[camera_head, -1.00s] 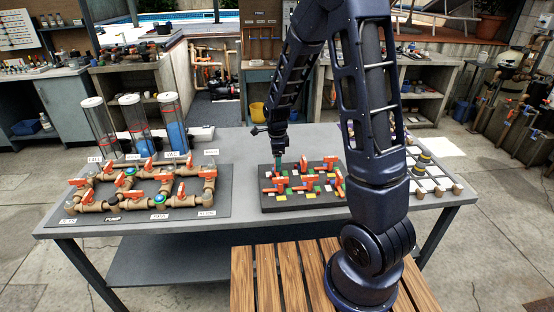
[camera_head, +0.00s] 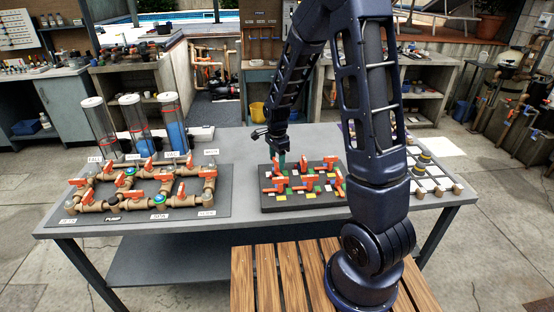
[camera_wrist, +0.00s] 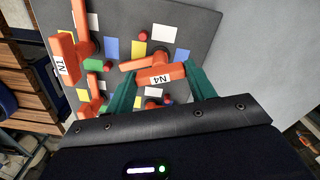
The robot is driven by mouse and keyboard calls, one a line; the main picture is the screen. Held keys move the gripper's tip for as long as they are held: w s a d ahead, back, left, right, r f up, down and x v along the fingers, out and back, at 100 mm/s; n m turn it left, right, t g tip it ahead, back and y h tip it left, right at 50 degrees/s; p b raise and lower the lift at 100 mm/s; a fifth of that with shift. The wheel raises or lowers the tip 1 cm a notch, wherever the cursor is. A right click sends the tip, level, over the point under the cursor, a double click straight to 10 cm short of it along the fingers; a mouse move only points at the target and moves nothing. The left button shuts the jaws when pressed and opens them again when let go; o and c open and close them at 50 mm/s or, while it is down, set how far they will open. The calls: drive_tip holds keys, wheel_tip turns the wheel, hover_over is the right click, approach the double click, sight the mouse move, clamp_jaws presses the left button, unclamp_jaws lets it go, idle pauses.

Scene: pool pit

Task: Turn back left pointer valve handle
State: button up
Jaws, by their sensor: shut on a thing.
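The black board (camera_head: 300,207) on the grey table carries several orange pointer valve handles over coloured patches. My gripper (camera_head: 281,163) points down at its back left corner. In the wrist view, my green fingers (camera_wrist: 159,77) are shut on the orange handle labelled N4 (camera_wrist: 176,72), one finger on each side. Its pointer arm reaches toward the left of that view. Another orange handle, labelled N1 (camera_wrist: 63,58), stands apart to its left. The lower part of the N4 valve is partly hidden by my gripper.
A brown pipe rig with orange handles (camera_head: 133,195) and clear cylinders (camera_head: 172,125) stand on the table's left. A pale tray with knobs (camera_head: 428,181) lies at the right. Bare table separates the rig and the board.

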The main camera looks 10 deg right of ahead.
drive_tip(key=n, duration=0.4)
drive_tip(key=shift+n, duration=0.3)
drive_tip(key=n, duration=0.3)
drive_tip(key=shift+n, duration=0.3)
drive_tip(key=n, duration=1.9)
drive_tip(key=shift+n, duration=1.9)
